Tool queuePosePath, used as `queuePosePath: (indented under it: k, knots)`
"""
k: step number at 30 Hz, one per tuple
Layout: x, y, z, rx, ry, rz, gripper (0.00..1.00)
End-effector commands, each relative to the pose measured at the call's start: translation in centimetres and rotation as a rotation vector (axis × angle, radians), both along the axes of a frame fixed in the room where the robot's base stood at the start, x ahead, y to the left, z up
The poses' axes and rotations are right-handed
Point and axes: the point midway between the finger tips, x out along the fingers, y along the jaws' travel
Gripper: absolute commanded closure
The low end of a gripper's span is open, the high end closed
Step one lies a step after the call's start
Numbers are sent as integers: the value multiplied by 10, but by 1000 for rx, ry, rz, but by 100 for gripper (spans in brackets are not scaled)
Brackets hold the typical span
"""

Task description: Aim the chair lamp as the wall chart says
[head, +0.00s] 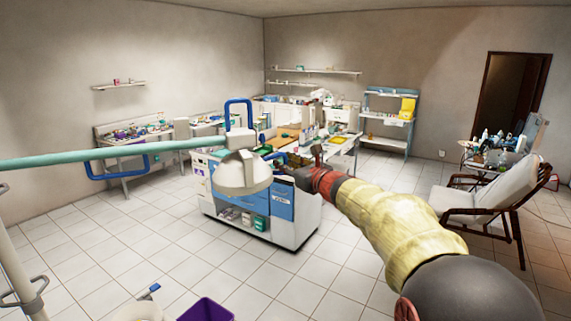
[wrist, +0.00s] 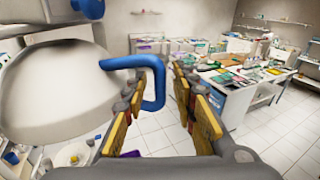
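The chair lamp's white dome head (head: 243,175) hangs on a pale teal arm (head: 110,152) in the head view. One blue loop handle (head: 238,102) stands above the head and another blue handle (head: 115,166) shows to its left. My gripper (head: 292,158) is just right of the dome. In the wrist view the dome (wrist: 50,95) fills the left side, and a blue handle (wrist: 158,85) reaches from it into the gap between the orange finger pads of my gripper (wrist: 160,88). The fingers are apart; I cannot tell whether either touches the handle. No readable wall chart shows.
A blue-and-white cabinet (head: 290,208) stands behind the lamp. A reclining chair (head: 490,195) is at the right, near a cluttered tray stand. A purple bin (head: 205,310) and a pale pole are at the front left. Tiled floor (head: 115,235) is clear at left.

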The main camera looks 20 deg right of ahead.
Motion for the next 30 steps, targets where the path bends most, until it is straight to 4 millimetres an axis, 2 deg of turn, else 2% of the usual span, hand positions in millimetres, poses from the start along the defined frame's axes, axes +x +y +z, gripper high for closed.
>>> queuePosePath:
  k: [5, 15, 21, 30]
  knots:
    - [-14, -3, 1, 0, 0, -2, 73]
    - [-79, -12, 5, 0, -1, -4, 73]
    - [-108, -16, 6, 0, 0, -3, 73]
    - [-118, -17, 6, 0, 0, 0, 73]
